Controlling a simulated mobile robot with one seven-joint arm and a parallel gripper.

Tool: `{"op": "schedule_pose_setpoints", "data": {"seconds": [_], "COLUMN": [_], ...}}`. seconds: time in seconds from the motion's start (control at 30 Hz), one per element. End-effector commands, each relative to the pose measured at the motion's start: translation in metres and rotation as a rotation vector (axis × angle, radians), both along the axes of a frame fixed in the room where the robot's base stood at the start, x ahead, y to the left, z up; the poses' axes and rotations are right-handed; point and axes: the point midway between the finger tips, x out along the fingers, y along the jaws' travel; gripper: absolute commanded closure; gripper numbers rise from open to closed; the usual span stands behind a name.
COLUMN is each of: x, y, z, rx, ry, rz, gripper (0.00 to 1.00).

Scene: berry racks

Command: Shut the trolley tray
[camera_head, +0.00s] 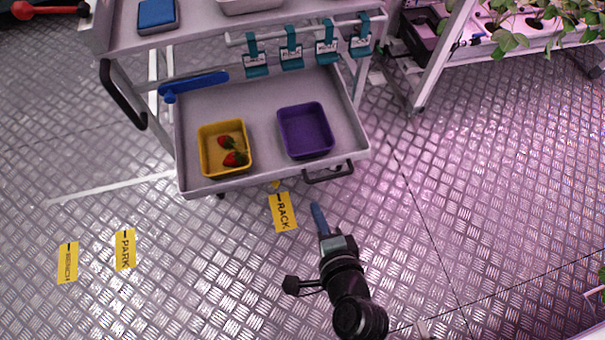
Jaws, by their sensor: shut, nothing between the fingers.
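The trolley tray (262,98) is a grey, shallow pull-out tray that sticks out from the trolley (205,32) toward me. A dark handle (329,173) is on its front edge, right of the middle. In the tray stand a yellow box (203,150) with red strawberries (234,158) and an empty-looking purple box (304,131). My gripper (317,207) is shut and empty. It is in front of the tray, a little below and left of the handle, and appears apart from it.
A blue long-handled tool (195,85) lies at the tray's back left. Teal clips (291,52) hang from a rail above the tray. A plant rack (440,55) stands at the right. Yellow floor labels (283,212) lie on the metal floor, which is clear in front.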

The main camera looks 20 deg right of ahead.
Motion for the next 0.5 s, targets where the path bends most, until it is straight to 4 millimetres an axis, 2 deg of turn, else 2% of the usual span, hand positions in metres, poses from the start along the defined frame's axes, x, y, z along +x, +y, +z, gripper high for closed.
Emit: {"op": "schedule_pose_setpoints", "data": {"seconds": [0.03, 0.33, 0.5], "x": [0.011, 0.065, 0.090], "y": [0.000, 0.000, 0.000], "z": [-0.007, -0.039, -0.036], "rx": [-0.002, -0.003, -0.005], "ry": [-0.003, -0.002, -0.003], "rz": [0.001, 0.003, 0.003], "gripper": [1.00, 1.00, 1.00]}}
